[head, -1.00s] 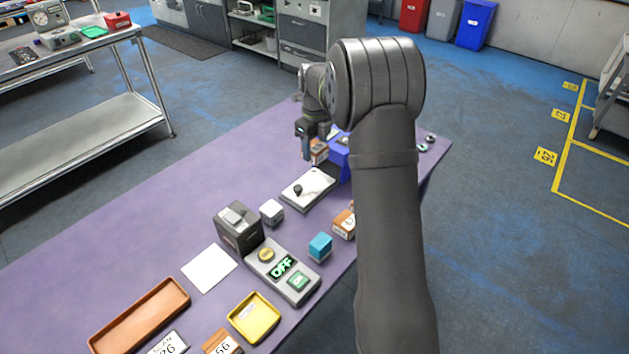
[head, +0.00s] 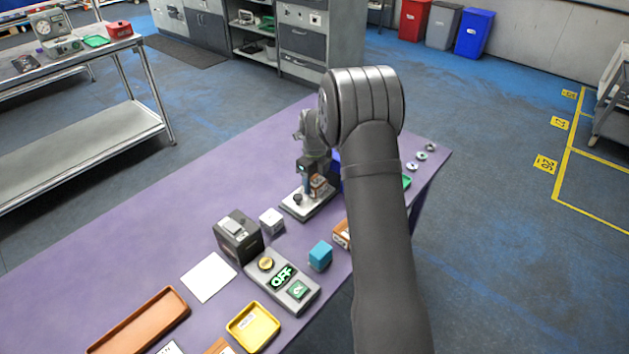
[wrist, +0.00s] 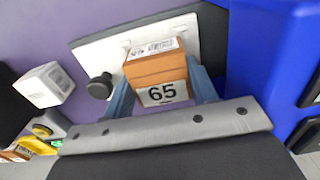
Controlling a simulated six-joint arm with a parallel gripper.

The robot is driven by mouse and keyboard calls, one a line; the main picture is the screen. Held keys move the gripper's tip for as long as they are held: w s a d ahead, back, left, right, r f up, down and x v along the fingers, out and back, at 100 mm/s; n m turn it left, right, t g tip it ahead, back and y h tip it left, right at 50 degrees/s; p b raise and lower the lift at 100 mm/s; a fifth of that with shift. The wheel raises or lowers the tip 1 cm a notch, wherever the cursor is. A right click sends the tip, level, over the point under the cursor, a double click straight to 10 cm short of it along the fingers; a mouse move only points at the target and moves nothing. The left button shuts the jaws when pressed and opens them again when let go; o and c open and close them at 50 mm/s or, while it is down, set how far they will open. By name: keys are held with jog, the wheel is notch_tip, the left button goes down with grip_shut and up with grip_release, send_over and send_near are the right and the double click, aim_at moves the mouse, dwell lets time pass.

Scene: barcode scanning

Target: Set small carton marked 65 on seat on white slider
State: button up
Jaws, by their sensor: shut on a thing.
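The small carton marked 65 (wrist: 157,74) is brown, with its number label facing the wrist camera and a barcode on its far top face. My gripper (wrist: 164,88) is shut on it, a blue finger on each side. In the head view the carton (head: 318,184) is in my gripper (head: 313,180), over the white slider (head: 297,209). The white slider plate (wrist: 105,55) with its black knob lies behind the carton in the wrist view. I cannot tell whether the carton touches the plate. The seat is hidden or not distinct.
A blue bin (wrist: 262,60) stands close on the right in the wrist view. A white cube (head: 271,221), a dark scanner box (head: 237,238), a blue cube (head: 320,256) and a control panel (head: 283,279) showing OFF stand nearer. The purple table (head: 215,175) is clear at left.

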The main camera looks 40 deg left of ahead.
aim_at(315, 180)
jog(key=shift+f, duration=0.15)
jog(key=o, duration=1)
jog(key=shift+o, duration=0.2)
notch_tip(315, 180, up, 12)
jog(key=shift+r, duration=0.2)
notch_tip(315, 180, down, 12)
jog(key=shift+r, duration=1.65)
